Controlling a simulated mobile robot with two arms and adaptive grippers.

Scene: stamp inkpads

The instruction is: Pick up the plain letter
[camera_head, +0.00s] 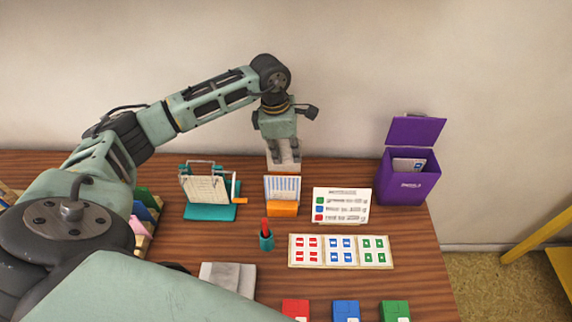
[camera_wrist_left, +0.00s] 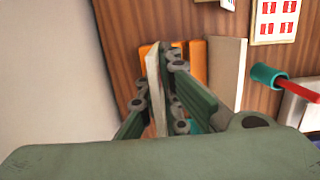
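My left gripper (camera_head: 284,150) points down at the back of the table, just behind and above the orange letter holder (camera_head: 283,209). A plain, pale letter (camera_head: 284,161) is between its fingers, partly hidden by them. In the left wrist view, the letter (camera_wrist_left: 154,75) stands edge-on between the two fingers of the gripper (camera_wrist_left: 160,85), which look closed against its faces. A striped card (camera_head: 282,187) stands in the front of the holder. The orange holder (camera_wrist_left: 198,60) shows beyond the fingers. My right gripper is not in view.
A teal stand with papers (camera_head: 207,212) is left of the holder. A sign (camera_head: 341,205), an open purple box (camera_head: 405,190) and a stamp sheet (camera_head: 341,265) are right. A teal cup (camera_head: 266,242) is in front. Red, blue and green pads line the front edge.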

